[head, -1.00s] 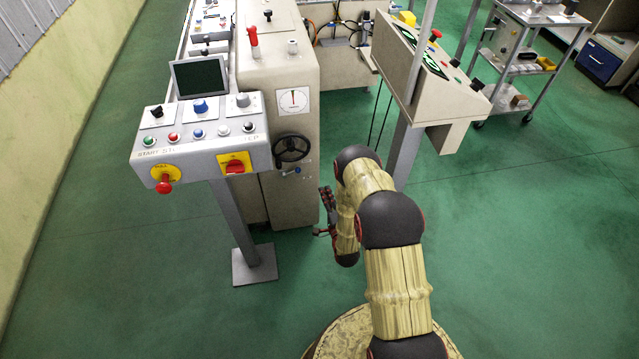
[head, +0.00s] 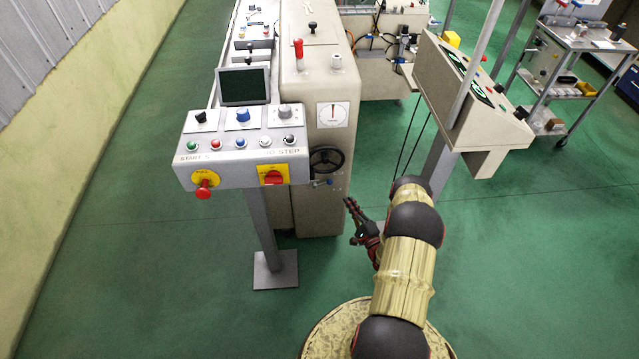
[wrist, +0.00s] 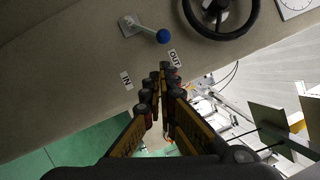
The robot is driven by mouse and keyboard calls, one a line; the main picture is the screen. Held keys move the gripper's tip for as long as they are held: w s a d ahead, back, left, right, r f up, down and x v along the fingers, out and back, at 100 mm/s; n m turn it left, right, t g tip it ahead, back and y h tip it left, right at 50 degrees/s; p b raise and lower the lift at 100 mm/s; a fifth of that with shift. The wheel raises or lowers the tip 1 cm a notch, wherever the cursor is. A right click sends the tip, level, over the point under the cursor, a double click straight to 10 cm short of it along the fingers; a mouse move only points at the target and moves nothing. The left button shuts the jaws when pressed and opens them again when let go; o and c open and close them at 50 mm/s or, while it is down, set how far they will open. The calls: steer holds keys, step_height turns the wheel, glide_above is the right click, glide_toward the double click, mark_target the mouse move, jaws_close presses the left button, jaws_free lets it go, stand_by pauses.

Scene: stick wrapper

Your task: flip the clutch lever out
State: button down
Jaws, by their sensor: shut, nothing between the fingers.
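The clutch lever (wrist: 148,31) is a short metal rod with a blue ball knob on a square plate on the machine's beige side. In the wrist view its knob points right, nearer the OUT label (wrist: 174,58) than the IN label (wrist: 126,80). In the head view the lever (head: 322,183) shows small below the black handwheel. My gripper (wrist: 163,75) is shut and empty. Its fingertips appear just below the knob in the wrist view, apart from it. In the head view my gripper (head: 349,203) is right of and lower than the lever.
The black handwheel (head: 327,160) sits just above the lever. The grey control panel (head: 240,152) with buttons stands left. A second slanted console (head: 470,95) stands right. Green floor is open around my base.

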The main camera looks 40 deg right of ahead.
mark_target(334, 177)
steer(key=shift+m, duration=0.3)
steer(key=b+x, duration=0.2)
steer(key=x, duration=0.7)
steer(key=shift+w+r, duration=0.15)
steer(key=shift+w, duration=0.2)
steer(key=shift+d, duration=0.1)
steer(key=shift+r, duration=0.15)
steer(key=shift+a+r, duration=0.2)
steer(key=shift+r, duration=0.15)
steer(key=shift+a+r+n+p, duration=0.35)
steer(key=shift+n+p, duration=0.25)
steer(key=shift+n, duration=0.2)
steer(key=shift+f, duration=0.15)
steer(key=shift+a, duration=0.1)
